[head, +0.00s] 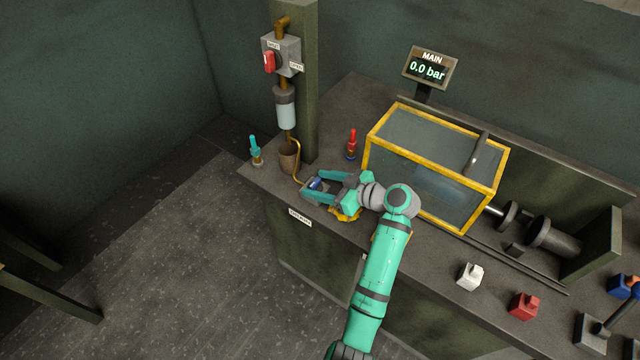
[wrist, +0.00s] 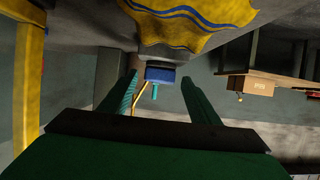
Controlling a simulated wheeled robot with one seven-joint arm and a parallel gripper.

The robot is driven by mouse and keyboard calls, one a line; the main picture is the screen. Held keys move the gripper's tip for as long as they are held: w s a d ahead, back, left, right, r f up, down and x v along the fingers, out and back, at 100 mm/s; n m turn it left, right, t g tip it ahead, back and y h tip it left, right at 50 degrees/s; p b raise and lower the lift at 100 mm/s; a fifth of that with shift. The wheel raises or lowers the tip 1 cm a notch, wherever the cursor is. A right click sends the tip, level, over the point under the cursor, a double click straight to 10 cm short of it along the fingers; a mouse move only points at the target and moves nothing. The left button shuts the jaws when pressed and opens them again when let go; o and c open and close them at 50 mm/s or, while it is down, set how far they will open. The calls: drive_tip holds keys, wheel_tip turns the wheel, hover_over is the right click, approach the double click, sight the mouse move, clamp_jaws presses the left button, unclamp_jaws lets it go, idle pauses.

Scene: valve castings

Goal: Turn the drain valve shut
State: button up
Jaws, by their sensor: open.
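A grey valve box (head: 287,55) with a red lever (head: 269,62) is on the green post, with small labels above and to its right, seemingly reading SHUT and OPEN. The lever lies along the box's left side. A brown pipe and a clear bowl (head: 286,110) are below it. My gripper (head: 314,186) is low over the bench's left front corner, well below and apart from the lever. It is open around a small blue block (wrist: 160,74), seen between the fingers in the wrist view; I cannot tell whether they touch it. The lever is not seen there.
A brown pot (head: 288,158) with a yellow hose stands by the post. Teal (head: 256,151) and red (head: 352,144) bottles stand nearby. A yellow cloth (wrist: 200,22) lies by my gripper. A yellow-framed clear tank (head: 437,165) stands right; the display (head: 430,68) reads 0.0 bar.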

drive_tip(key=v, duration=1)
drive_tip(key=shift+s+d, duration=0.15)
drive_tip(key=shift+s, duration=0.1)
drive_tip(key=shift+w, duration=0.1)
